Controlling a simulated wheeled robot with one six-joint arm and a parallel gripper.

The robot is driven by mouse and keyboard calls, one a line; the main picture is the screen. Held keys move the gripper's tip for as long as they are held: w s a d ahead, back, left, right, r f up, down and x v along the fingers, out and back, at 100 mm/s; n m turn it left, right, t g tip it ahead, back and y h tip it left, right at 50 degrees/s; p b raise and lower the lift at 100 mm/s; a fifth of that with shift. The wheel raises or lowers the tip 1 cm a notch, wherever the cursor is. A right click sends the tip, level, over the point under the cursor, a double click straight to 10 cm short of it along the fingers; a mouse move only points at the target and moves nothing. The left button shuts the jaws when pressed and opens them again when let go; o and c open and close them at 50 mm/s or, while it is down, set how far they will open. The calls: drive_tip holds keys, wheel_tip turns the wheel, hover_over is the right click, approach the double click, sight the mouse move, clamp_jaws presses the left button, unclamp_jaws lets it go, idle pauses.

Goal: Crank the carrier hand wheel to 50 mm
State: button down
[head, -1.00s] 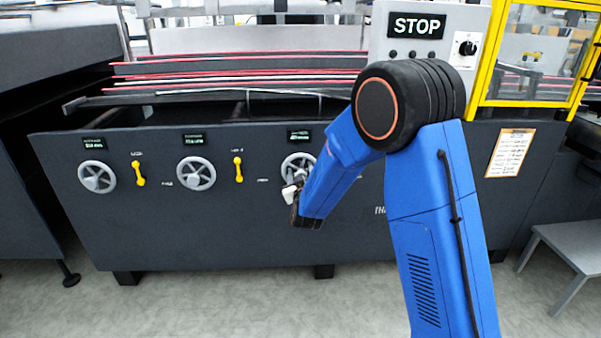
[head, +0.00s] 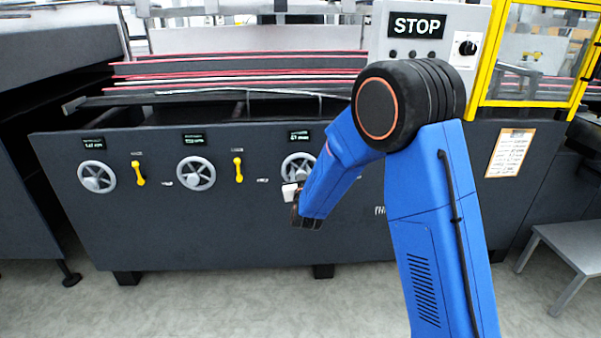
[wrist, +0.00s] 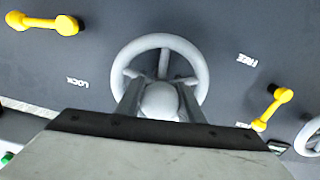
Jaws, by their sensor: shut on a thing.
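A grey spoked hand wheel (head: 297,156), the right one of three on the dark machine front, is partly hidden behind my arm. The small display (head: 300,136) above it seems to read about 47 mm, though its text is blurred. My gripper (head: 292,192) is at this wheel. In the wrist view the wheel's rim (wrist: 118,64) shows fully at the top and sides.
Two similar wheels, left (head: 97,177) and middle (head: 196,174), each have a display above. Yellow lock levers (head: 138,173) and (head: 238,169) stand between the wheels. A STOP panel (head: 417,52) and yellow-framed guard (head: 487,60) are at upper right. A grey step (head: 570,245) is at lower right.

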drive_tip(key=m, duration=1.3)
drive_tip(key=shift+m, duration=0.4)
idle(0.3)
drive_tip(key=c, duration=1.2)
unclamp_jaws()
drive_tip(key=s, duration=1.7)
drive_tip(key=shift+s, duration=0.25)
